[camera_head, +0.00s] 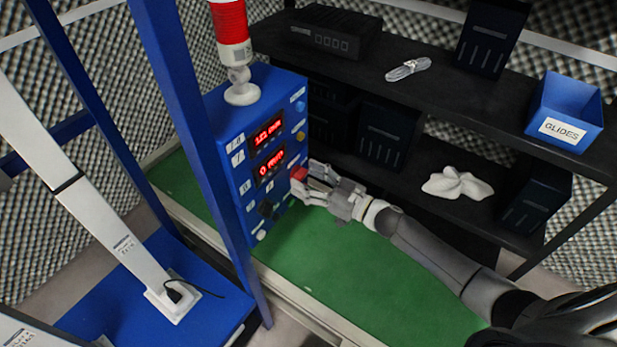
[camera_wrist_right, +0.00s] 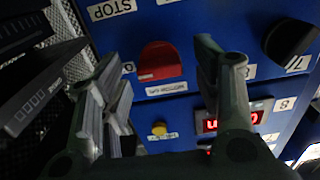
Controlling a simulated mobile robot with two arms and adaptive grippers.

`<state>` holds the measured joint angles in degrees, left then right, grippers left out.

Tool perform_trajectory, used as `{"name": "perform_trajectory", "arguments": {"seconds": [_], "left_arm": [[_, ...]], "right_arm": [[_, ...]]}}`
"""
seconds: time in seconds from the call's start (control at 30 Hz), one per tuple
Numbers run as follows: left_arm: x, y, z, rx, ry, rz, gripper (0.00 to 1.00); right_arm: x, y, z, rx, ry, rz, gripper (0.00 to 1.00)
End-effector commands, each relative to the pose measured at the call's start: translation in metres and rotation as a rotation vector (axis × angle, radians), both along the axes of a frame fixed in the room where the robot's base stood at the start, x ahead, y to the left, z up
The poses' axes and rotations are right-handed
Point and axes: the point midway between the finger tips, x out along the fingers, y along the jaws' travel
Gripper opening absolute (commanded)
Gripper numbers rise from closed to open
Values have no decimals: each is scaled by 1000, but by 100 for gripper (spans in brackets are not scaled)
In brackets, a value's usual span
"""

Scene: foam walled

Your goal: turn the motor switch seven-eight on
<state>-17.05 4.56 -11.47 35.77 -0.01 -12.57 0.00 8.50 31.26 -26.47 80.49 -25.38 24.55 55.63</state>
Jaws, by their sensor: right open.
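A blue control box (camera_head: 232,118) stands left of centre in the head view, with two red displays on its front. A red switch knob (camera_head: 298,174) is on its front, and it shows larger in the wrist view (camera_wrist_right: 160,62). The label under it is too blurred to read surely. My right gripper (camera_head: 312,185) is open at the panel. In the wrist view its fingers (camera_wrist_right: 160,75) are spread to either side of the red knob, with visible gaps. I cannot tell its exact distance from the panel. My left gripper is out of view.
A black knob (camera_wrist_right: 290,40) and a yellow button (camera_wrist_right: 160,128) are near the red knob. A red-and-white beacon (camera_head: 232,30) stands on the box. A dark shelf (camera_head: 440,75) with dark boxes and a blue GLIDES bin (camera_head: 566,105) stands behind my right arm.

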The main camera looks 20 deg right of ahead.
Motion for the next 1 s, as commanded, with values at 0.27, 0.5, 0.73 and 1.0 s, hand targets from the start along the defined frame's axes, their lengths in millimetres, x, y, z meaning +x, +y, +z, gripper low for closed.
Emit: {"name": "perform_trajectory", "arguments": {"seconds": [0.27,0.5,0.73,1.0], "left_arm": [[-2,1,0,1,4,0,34],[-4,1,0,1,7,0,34],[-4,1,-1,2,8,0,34],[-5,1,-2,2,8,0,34]], "right_arm": [[2,1,0,0,0,-1,59],[1,1,0,0,0,-1,31],[1,1,0,-2,-1,-1,13],[1,1,0,-50,-39,0,13]]}}
